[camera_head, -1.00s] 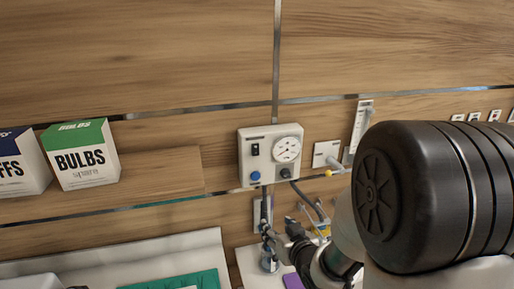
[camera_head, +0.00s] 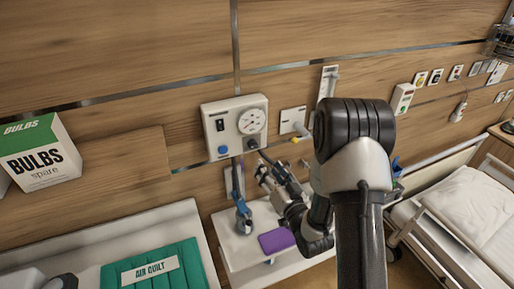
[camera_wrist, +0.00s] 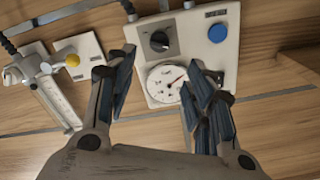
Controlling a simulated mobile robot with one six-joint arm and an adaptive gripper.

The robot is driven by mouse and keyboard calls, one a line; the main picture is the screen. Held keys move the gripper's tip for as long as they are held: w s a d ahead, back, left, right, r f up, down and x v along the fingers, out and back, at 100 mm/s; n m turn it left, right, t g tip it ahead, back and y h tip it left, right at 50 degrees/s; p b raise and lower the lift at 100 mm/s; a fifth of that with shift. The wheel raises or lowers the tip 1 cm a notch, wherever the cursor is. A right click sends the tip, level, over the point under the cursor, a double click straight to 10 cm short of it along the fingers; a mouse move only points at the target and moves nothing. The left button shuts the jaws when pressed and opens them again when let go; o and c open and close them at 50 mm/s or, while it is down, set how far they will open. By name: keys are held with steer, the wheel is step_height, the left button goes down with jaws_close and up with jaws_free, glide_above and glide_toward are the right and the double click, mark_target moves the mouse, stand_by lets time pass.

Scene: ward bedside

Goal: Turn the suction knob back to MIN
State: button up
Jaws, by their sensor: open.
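The pale suction unit (camera_head: 236,106) is on the wood wall, with a round white gauge (camera_head: 251,121), a black switch and a blue button (camera_head: 223,150). Its black knob (camera_head: 253,143) is at the lower right. In the wrist view the unit appears upside down, with the knob (camera_wrist: 160,41) above the gauge (camera_wrist: 167,80) and the blue button (camera_wrist: 217,33) to the right. The knob's setting is too small to read. My gripper (camera_wrist: 160,76) is open and empty, its fingers either side of the gauge in that view. In the head view my gripper (camera_head: 268,174) is just below the unit.
A wall fitting with a yellow tip (camera_head: 295,139) is right of the unit. Below are a white surface with a purple item (camera_head: 276,241) and a blue-topped hanging piece (camera_head: 243,220). A BULBS box (camera_head: 40,155) is left; a bed (camera_head: 465,215) is right.

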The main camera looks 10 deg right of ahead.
mark_target(255, 147)
steer(key=w+a+p, duration=0.1)
steer(key=w+a, duration=0.1)
steer(key=w, duration=0.8)
steer(key=shift+w, duration=0.4)
steer(key=shift+c, duration=0.5)
steer(key=c, duration=1)
steer(key=shift+f+b, duration=0.1)
steer(key=shift+b, duration=0.25)
steer(key=n+b, duration=1.3)
steer(key=b, duration=0.8)
steer(key=shift+n+b, duration=0.3)
steer(key=shift+n, duration=0.1)
